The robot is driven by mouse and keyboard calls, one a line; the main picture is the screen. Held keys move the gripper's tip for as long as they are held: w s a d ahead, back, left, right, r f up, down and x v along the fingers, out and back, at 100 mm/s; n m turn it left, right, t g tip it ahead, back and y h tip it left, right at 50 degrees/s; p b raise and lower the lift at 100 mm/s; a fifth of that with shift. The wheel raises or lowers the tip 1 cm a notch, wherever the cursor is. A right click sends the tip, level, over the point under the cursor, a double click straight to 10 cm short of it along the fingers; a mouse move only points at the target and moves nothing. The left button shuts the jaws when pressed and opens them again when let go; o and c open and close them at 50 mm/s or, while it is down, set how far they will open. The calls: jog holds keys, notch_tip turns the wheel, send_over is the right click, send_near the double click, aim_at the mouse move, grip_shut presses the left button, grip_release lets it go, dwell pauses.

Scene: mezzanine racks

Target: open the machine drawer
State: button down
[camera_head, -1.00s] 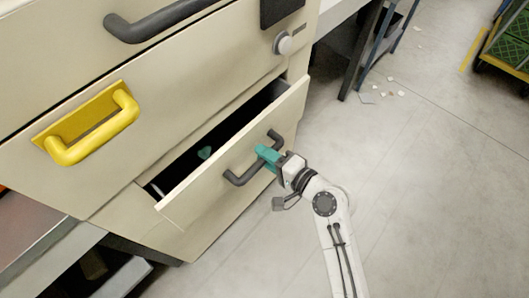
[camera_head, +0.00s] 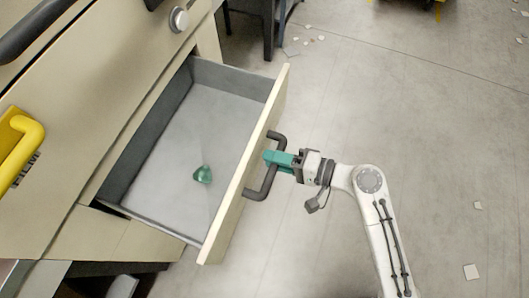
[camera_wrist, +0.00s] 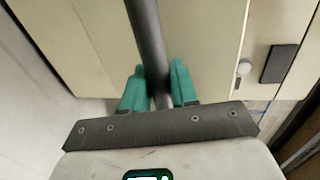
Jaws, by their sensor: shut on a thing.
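The machine drawer (camera_head: 236,193) is a beige-fronted, grey-lined drawer, pulled well out of the machine in the head view. A small green object (camera_head: 202,174) lies on its floor. Its dark handle (camera_head: 259,189) is a bar on the front. My gripper (camera_head: 270,158), with teal fingers, is shut on this handle. In the wrist view the handle bar (camera_wrist: 147,40) passes between the two teal fingertips (camera_wrist: 158,84). The part of the bar between the fingers is partly hidden.
The beige machine body (camera_head: 95,100) fills the left. It has a yellow handle (camera_head: 20,150), another dark handle (camera_head: 35,28) and a round grey knob (camera_head: 178,19). A dark-legged table (camera_head: 268,30) stands behind. Open concrete floor (camera_head: 430,130) lies to the right, with small scraps.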

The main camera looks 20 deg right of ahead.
jog(key=shift+s+d, duration=0.1)
dwell(0.3)
jog(key=c, duration=1)
grip_release()
jog(key=v, duration=1)
jog(key=shift+s+d, duration=0.25)
jog(key=shift+d, duration=0.05)
jog(key=shift+p, duration=0.3)
